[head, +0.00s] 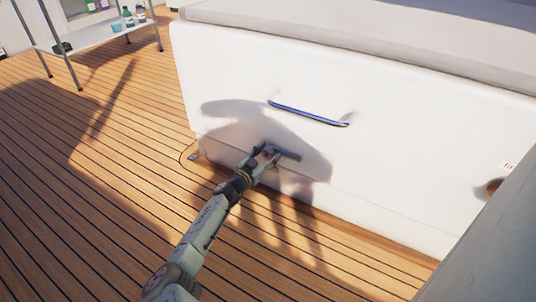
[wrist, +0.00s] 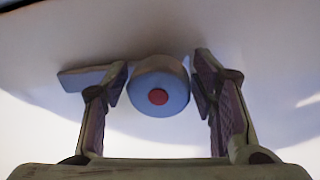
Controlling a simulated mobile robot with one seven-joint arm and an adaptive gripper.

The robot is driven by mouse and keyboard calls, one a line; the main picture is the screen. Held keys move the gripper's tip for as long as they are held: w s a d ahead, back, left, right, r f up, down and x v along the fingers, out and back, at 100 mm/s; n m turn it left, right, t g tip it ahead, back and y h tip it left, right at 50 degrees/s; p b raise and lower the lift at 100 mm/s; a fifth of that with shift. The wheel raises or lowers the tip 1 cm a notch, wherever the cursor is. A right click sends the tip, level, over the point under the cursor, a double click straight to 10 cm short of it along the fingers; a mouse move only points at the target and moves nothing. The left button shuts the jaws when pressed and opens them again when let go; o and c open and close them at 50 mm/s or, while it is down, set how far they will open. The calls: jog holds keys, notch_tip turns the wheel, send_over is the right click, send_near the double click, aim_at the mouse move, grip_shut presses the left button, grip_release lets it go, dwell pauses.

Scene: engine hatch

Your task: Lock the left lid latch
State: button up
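The latch is on the front face of the white lid, low down. In the wrist view it is a round grey-blue knob (wrist: 160,88) with a red dot in its middle and a flat lever (wrist: 88,77) reaching out to the left. In the head view, the latch lever (head: 288,154) shows as a short dark bar just right of my gripper (head: 264,156). My gripper (wrist: 160,80) is open, with one finger on each side of the knob and a small gap on both sides. The left finger overlaps the lever in that view. The latch's base is partly hidden in the head view.
A blue-grey bar handle (head: 308,114) sits higher on the white lid front (head: 400,160). Another dark fitting (head: 494,186) is at the far right. A metal-legged table (head: 95,35) with bottles stands at the back left. The wooden deck (head: 100,200) at the left is clear.

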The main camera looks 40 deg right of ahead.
jog(key=c, duration=0.9)
jog(key=shift+m, duration=0.3)
jog(key=m+p, duration=0.1)
jog(key=m, duration=0.1)
jog(key=shift+r+m, duration=0.1)
jog(key=shift+m, duration=0.3)
jog(key=m+p, duration=0.1)
jog(key=m, duration=0.3)
jog(key=shift+y, duration=0.4)
jog(key=m, duration=0.4)
jog(key=shift+m, duration=0.3)
jog(key=shift+m+t, duration=0.4)
jog(key=shift+m, duration=1.4)
